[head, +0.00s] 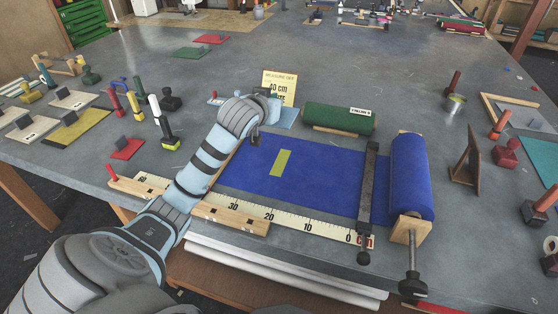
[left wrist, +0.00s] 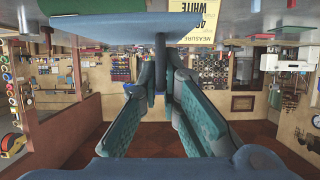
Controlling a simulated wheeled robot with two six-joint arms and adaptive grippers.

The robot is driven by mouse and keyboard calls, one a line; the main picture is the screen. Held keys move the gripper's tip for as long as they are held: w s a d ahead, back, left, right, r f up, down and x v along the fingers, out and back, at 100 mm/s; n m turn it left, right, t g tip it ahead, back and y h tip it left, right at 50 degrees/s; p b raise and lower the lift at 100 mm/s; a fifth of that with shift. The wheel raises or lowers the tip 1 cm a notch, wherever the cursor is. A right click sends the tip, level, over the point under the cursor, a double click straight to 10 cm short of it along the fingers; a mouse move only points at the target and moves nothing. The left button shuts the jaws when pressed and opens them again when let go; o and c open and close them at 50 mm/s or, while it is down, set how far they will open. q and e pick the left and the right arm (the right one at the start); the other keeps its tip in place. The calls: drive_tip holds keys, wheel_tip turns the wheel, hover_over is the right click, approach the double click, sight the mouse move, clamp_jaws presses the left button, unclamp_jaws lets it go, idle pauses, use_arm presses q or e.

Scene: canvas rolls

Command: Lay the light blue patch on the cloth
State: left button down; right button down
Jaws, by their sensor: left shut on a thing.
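The light blue patch (head: 288,117) is near the far edge of the blue cloth (head: 325,180), partly hidden behind my left gripper (head: 272,102). In the left wrist view the patch (left wrist: 110,29) spans the top, with a thin upright grip between the fingertips. My left gripper (left wrist: 160,80) is shut on that grip. I cannot tell whether the patch touches the table. The cloth lies flat, running out from a blue roll (head: 411,175), with a yellow-green strip (head: 281,163) on it. My right gripper is not in view.
A dark bar (head: 368,190) crosses the cloth beside the roll. A ruler (head: 290,219) runs along its front edge. A green roll (head: 338,119) and a yellow sign (head: 279,83) stand behind. Several patches and stamps lie at left, including a red patch (head: 127,149).

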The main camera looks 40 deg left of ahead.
use_arm(q)
wheel_tip(320, 180, down, 17)
drive_tip(key=b, duration=0.3)
drive_tip(key=shift+r, duration=0.1)
drive_tip(key=c, duration=1.8)
unclamp_jaws()
drive_tip(key=shift+r, duration=0.1)
drive_tip(key=p+v, duration=0.2)
drive_tip(key=v, duration=0.9)
drive_tip(key=shift+s+r+p, duration=0.15)
drive_tip(key=shift+p, duration=0.15)
drive_tip(key=shift+s+d+r, duration=0.1)
drive_tip(key=shift+s+d, duration=0.05)
drive_tip(key=shift+s, duration=0.25)
drive_tip(key=shift+w, duration=0.1)
